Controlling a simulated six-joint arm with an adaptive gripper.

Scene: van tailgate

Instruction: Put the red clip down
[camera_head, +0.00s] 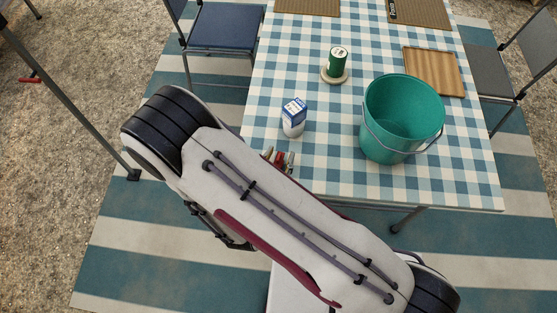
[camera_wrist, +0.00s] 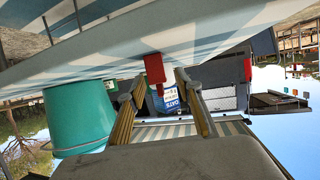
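The red clip (camera_wrist: 155,68) shows in the wrist view at the edge of the checked tablecloth, between and just beyond my fingertips. My gripper (camera_wrist: 160,88) is open, with visible space between the clip and the right finger. In the head view the red clip (camera_head: 280,158) is a small patch at the table's near left edge, beside my gripper's tips and mostly hidden by my arm. The clip looks to be at the tabletop's edge; I cannot tell whether it grips the cloth. The table (camera_head: 330,180) has a blue and white checked cloth.
A teal bucket (camera_head: 400,120) stands on the right of the table. A blue and white carton (camera_head: 293,117) stands near the clip. A green can (camera_head: 337,60) is on a round coaster, and a wooden tray (camera_head: 433,72) lies behind the bucket. Chairs flank the table.

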